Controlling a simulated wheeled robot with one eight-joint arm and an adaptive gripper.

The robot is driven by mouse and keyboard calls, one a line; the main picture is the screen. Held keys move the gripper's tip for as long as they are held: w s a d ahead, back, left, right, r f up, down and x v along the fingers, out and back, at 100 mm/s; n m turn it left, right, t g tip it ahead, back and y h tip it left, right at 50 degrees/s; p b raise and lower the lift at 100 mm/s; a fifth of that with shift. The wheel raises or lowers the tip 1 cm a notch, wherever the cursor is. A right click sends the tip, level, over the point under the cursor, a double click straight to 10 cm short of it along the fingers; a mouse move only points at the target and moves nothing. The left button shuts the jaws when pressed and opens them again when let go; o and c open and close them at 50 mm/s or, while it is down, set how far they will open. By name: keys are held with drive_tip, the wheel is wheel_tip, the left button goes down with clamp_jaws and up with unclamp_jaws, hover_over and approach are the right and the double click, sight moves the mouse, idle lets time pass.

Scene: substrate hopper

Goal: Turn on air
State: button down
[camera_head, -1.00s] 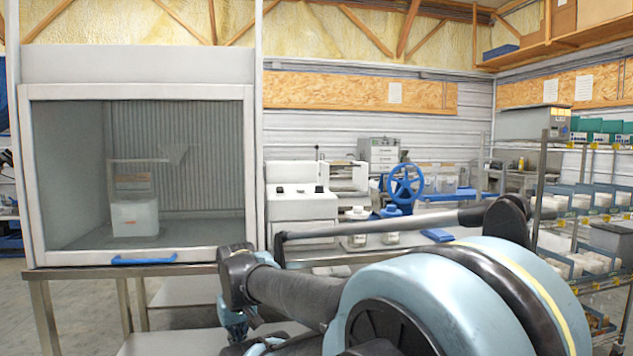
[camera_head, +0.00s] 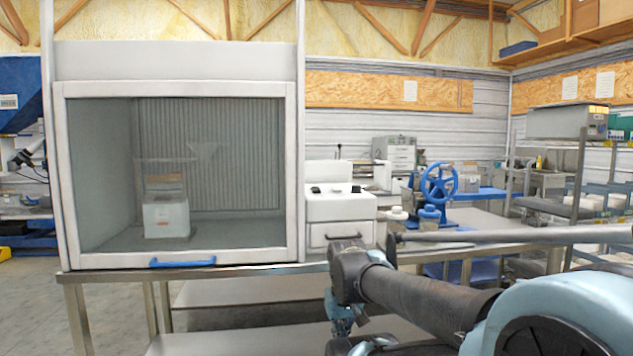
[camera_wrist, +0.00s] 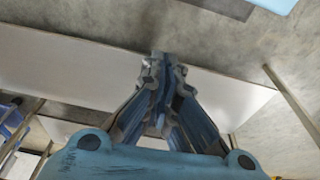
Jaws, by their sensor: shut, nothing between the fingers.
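A fume cabinet with a white frame (camera_head: 60,180) and a clear front sash stands on a metal table at the left of the head view. Its sash has a blue handle (camera_head: 183,262) at the bottom and is down. Inside is a whitish box (camera_head: 166,216) with a clear upper part. I cannot make out an air switch or valve in either view. My gripper (camera_wrist: 162,62) is shut and empty in the wrist view, over a pale shelf and the grey floor. In the head view it shows partly, pointing down in front of the table, right of the cabinet.
The metal table (camera_head: 110,275) has a lower shelf. A white machine with dark knobs (camera_head: 338,205) and a blue handwheel (camera_head: 439,183) stand to the right of the cabinet. Wire shelving with boxes is at the far right.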

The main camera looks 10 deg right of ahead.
wheel_tip(320, 180, up, 49)
drive_tip(key=t, duration=0.2)
hover_over(314, 187)
drive_tip(key=s, duration=0.4)
drive_tip(key=shift+s+d, duration=0.1)
drive_tip(key=shift+d, duration=0.05)
drive_tip(key=shift+f, duration=0.1)
drive_tip(key=x, duration=1.4)
drive_tip(key=shift+w+f+g, duration=0.4)
drive_tip(key=shift+w, duration=0.05)
drive_tip(key=shift+s+r, duration=0.1)
drive_tip(key=shift+s, duration=0.1)
